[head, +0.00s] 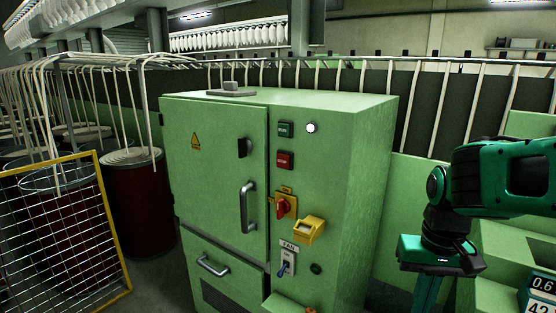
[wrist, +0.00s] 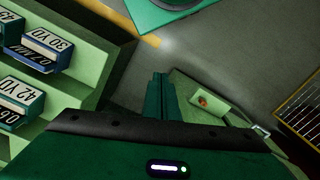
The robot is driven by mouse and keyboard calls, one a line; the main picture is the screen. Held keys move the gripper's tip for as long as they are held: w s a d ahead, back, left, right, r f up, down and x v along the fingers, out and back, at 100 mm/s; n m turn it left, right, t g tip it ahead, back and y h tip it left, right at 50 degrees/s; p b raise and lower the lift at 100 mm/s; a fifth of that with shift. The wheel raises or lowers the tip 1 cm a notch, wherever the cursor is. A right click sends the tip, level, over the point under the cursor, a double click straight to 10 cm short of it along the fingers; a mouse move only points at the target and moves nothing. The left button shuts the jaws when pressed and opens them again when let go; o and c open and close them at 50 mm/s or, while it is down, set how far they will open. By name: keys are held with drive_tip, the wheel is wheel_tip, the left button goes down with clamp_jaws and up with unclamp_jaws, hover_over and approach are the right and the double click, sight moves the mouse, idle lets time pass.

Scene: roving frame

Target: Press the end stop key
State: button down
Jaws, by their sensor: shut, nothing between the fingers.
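The green control cabinet (head: 350,150) stands in the middle of the head view. A red key (head: 285,160) with small white lettering, which looks like STOP, sits on its front panel below a green key (head: 285,129). A white round lamp (head: 312,128) is right of the green key. My gripper (head: 425,294) hangs to the right of the cabinet, pointing down, lower than the red key and apart from the panel. In the wrist view its fingers (wrist: 159,76) are together and empty. The red key does not show in the wrist view.
Below the keys are a red rotary switch (head: 283,208), a protruding yellow box (head: 309,230) and a toggle switch (head: 284,268). A door handle (head: 247,207) sticks out on the left. Labelled blue boxes (wrist: 45,50) sit on green shelving. A yellow-framed mesh guard (head: 113,220) stands left.

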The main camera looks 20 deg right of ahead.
drive_tip(key=w+a+r+n+t+h, duration=0.3)
drive_tip(key=w+r+n, duration=0.3)
drive_tip(key=w+r, duration=1)
drive_tip(key=w+a+r+n+t, duration=0.2)
drive_tip(key=w+a+r, duration=0.4)
drive_tip(key=a, duration=0.3)
drive_tip(key=w+a+r+n+t+y, duration=0.1)
drive_tip(key=w+a+r+n+t, duration=0.1)
drive_tip(key=w+a+r+n, duration=0.2)
drive_tip(key=w+a+r, duration=0.1)
drive_tip(key=w+a, duration=0.2)
drive_tip(key=a, duration=0.2)
drive_tip(key=shift+w+r, duration=0.2)
drive_tip(key=shift+r, duration=0.15)
drive_tip(key=shift+a, duration=0.1)
